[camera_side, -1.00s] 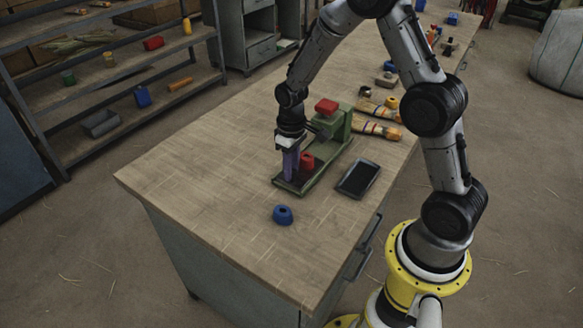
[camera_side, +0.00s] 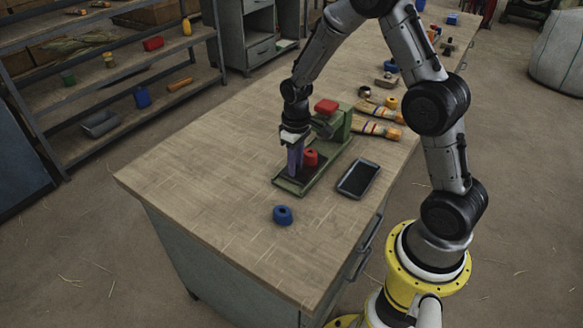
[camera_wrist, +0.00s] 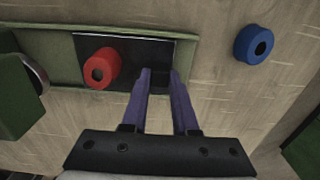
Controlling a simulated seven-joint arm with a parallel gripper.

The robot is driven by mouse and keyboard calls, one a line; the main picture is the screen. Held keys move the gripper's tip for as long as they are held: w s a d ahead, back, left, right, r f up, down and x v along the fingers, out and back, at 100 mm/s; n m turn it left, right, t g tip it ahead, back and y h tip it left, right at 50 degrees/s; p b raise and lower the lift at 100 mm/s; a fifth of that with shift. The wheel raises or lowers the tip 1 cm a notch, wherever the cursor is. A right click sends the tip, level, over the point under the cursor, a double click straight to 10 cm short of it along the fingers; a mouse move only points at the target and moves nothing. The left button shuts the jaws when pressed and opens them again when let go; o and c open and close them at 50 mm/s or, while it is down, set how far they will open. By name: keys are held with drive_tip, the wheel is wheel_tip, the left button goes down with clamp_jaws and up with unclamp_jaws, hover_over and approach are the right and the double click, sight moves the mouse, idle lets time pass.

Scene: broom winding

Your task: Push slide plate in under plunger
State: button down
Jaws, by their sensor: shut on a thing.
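The dark slide plate (camera_wrist: 125,47) lies in the channel of the green press base (camera_side: 318,181), with a red ring (camera_side: 311,158) upright on it. The ring (camera_wrist: 100,69) is left of my fingers in the wrist view. My gripper (camera_side: 295,172) points down with purple fingers at the plate's outer end; it also shows in the wrist view (camera_wrist: 160,72). The fingers are shut on the slide plate, though the gripped part is mostly hidden between them. The green press body (camera_side: 341,123) with its red top (camera_side: 326,106) stands behind the ring. A round metal plunger end (camera_wrist: 36,74) shows left of the ring.
A blue ring (camera_side: 283,215) lies on the workbench (camera_side: 215,200) in front of the press. A dark tablet-like tray (camera_side: 358,179) lies right of the base. Brooms (camera_side: 377,129) lie behind it. The bench's left side is clear.

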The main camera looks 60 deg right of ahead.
sight(312, 151)
drive_tip(key=d, duration=0.8)
drive_tip(key=shift+d, duration=0.25)
drive_tip(key=shift+r, duration=0.1)
drive_tip(key=c, duration=0.7)
unclamp_jaws()
wheel_tip(312, 151, up, 14)
drive_tip(key=shift+f, duration=0.15)
drive_tip(key=shift+a, duration=0.15)
